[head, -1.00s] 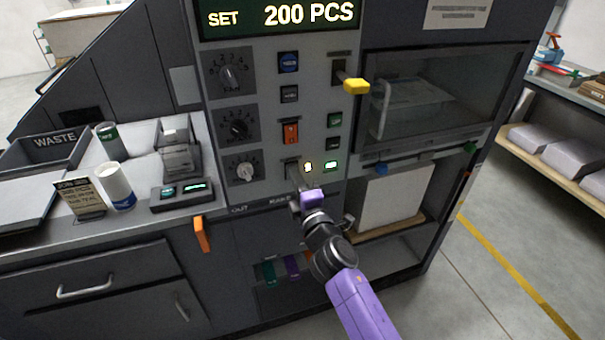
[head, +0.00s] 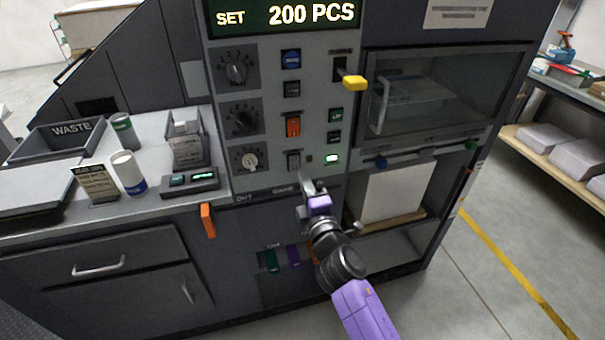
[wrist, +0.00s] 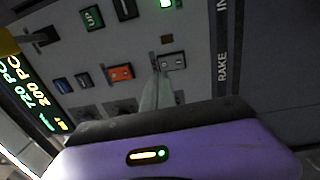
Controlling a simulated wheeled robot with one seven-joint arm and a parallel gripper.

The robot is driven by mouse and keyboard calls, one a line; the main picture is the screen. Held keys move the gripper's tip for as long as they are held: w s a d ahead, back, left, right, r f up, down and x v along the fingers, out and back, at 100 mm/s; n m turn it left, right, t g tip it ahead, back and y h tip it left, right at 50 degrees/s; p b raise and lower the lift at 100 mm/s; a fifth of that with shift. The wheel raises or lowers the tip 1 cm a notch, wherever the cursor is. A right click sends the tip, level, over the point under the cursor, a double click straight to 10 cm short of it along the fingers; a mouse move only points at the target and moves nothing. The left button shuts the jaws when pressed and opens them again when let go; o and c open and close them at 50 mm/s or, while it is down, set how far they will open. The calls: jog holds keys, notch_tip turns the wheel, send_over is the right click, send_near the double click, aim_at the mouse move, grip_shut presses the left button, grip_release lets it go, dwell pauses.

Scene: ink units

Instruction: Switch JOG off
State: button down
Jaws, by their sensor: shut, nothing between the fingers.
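A grey rocker switch (head: 293,160) sits low on the control panel, below the orange rocker; its label is too small to read, so I cannot confirm that it is JOG. The small lamp (head: 309,158) beside it is dark. The rocker (wrist: 172,61) and the dark lamp (wrist: 167,39) also show in the wrist view. My gripper (head: 312,186) is shut and empty, just below and right of the rocker in the head view. In the wrist view its fingertips (wrist: 157,76) overlap the rocker's edge; contact is hard to judge.
An orange rocker (head: 293,126), dark buttons and three knobs are close by on the panel. A lit green lamp (head: 331,158) is to the right. A yellow lever (head: 355,82) sticks out at upper right. An orange handle (head: 207,219) juts out at lower left.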

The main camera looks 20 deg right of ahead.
jog(key=s+p, duration=0.2)
jog(key=s, duration=0.5)
jog(key=shift+s+r, duration=0.25)
jog(key=shift+r, duration=0.2)
